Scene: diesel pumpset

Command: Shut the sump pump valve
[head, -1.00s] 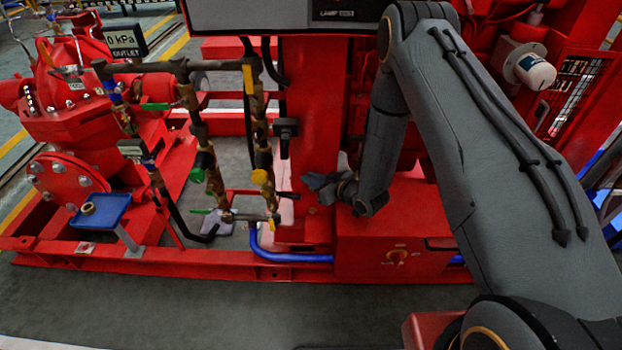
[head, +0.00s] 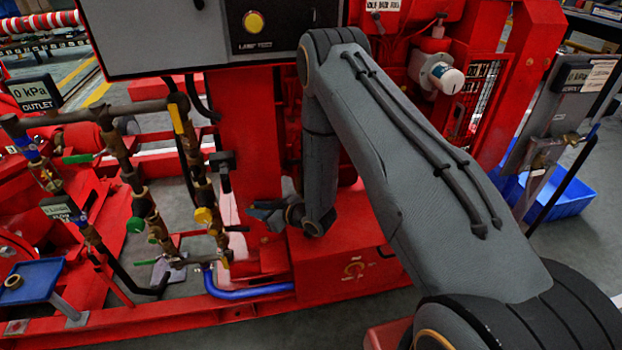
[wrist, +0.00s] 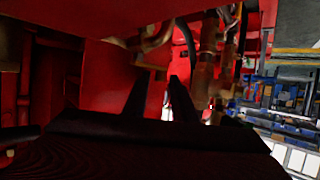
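No readable label marks the sump pump valve, so I cannot tell which valve it is. Pipes left of the red column carry valves with a yellow handle (head: 176,118), a green handle (head: 77,159), a green knob (head: 135,225) and a yellow knob (head: 203,215). A small lever valve (head: 236,228) sits low near the blue hose. My gripper (head: 262,209) is in front of the red column, right of the pipes, and appears empty. In the wrist view its fingers (wrist: 156,82) are apart.
A grey control panel (head: 165,35) overhangs the pipes. A blue tray (head: 30,281) is at the left, a blue tub (head: 570,205) at the right. Grey floor is clear in front of the red frame.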

